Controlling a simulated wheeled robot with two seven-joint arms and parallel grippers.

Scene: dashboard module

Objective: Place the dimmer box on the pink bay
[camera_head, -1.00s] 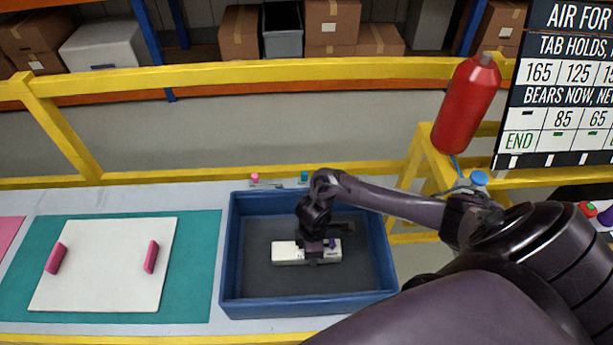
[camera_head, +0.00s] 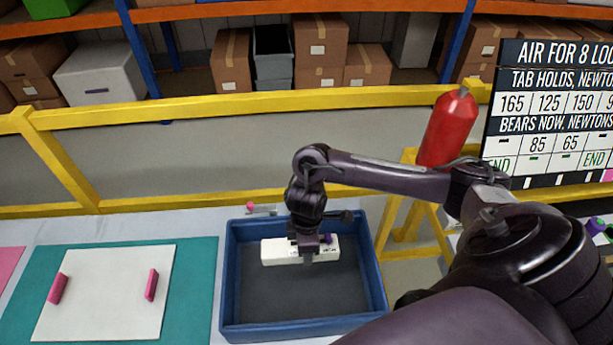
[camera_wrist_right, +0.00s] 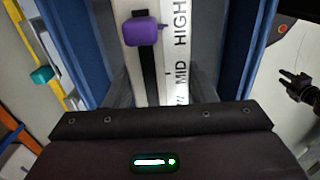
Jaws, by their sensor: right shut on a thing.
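The dimmer box (camera_head: 276,251) is a long white bar with a purple slider, held level over the blue tray (camera_head: 232,290). My right gripper (camera_head: 308,256) is shut on it near the middle. In the right wrist view the box (camera_wrist_right: 178,60) shows MID and HIGH lettering and a purple knob (camera_wrist_right: 142,31) in a dark slot. A white panel (camera_head: 105,300) with two pink blocks (camera_head: 58,288) (camera_head: 152,284) lies on a teal mat at left. A pink patch (camera_head: 9,264) is cut off by the left edge. A dark gripper, seemingly my left (camera_wrist_right: 290,80), shows small in the wrist view.
The tray walls stand around the space under the box. A yellow rail (camera_head: 240,105) runs behind the table, with a red cylinder (camera_head: 449,128) and a sign board (camera_head: 550,110) at right. A pink knob (camera_head: 250,207) sits behind the tray.

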